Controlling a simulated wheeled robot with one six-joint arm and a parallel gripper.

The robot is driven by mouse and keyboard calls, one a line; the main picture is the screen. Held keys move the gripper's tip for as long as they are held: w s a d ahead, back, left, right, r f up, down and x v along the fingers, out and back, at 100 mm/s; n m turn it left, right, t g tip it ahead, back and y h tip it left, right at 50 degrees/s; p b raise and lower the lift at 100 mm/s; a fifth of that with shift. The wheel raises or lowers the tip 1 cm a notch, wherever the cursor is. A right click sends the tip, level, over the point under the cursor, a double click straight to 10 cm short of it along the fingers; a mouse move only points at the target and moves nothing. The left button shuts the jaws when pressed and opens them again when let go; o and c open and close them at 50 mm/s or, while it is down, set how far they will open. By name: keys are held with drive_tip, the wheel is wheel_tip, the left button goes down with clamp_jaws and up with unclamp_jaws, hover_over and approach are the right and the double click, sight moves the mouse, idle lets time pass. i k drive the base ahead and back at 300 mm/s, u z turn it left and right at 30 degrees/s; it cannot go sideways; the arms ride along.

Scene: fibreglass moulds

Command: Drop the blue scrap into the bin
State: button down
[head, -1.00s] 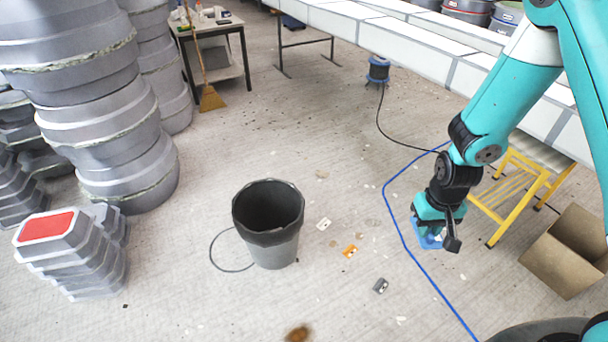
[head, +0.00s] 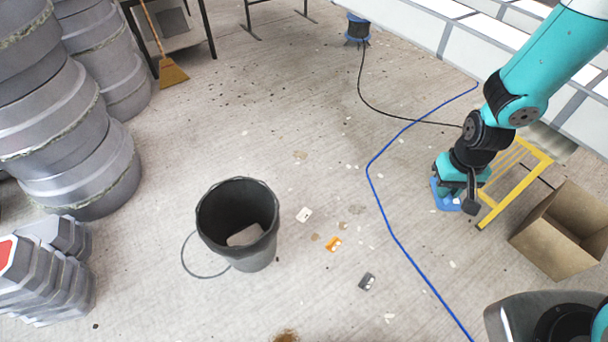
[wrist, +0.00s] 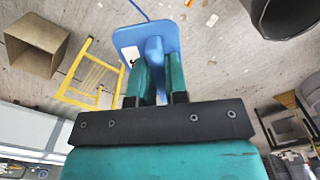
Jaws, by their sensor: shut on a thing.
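The blue scrap (head: 440,195) is a flat blue piece, partly hidden behind my gripper (head: 461,192) at the right of the head view. In the wrist view the scrap (wrist: 168,36) sticks out beyond the fingers of my gripper (wrist: 158,78), which are shut on its raised middle. The dark grey bin (head: 252,248) stands upright and open-topped at the left of centre in the head view. A pale patch shows inside it. My gripper is well to the right of the bin. The bin also shows at the top right of the wrist view (wrist: 284,18).
A yellow step stool (head: 518,182) and an open cardboard box (head: 560,235) stand right of my gripper. A blue cable (head: 388,215) crosses the floor between gripper and bin. Small orange (head: 333,244) and grey (head: 367,282) scraps lie there. Stacked moulds (head: 80,165) stand left.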

sight(241, 238)
drive_tip(key=u, duration=0.35)
drive_tip(key=i, duration=0.75)
drive_tip(key=u, duration=1.05)
drive_tip(key=i, duration=0.4)
drive_tip(key=u, duration=0.35)
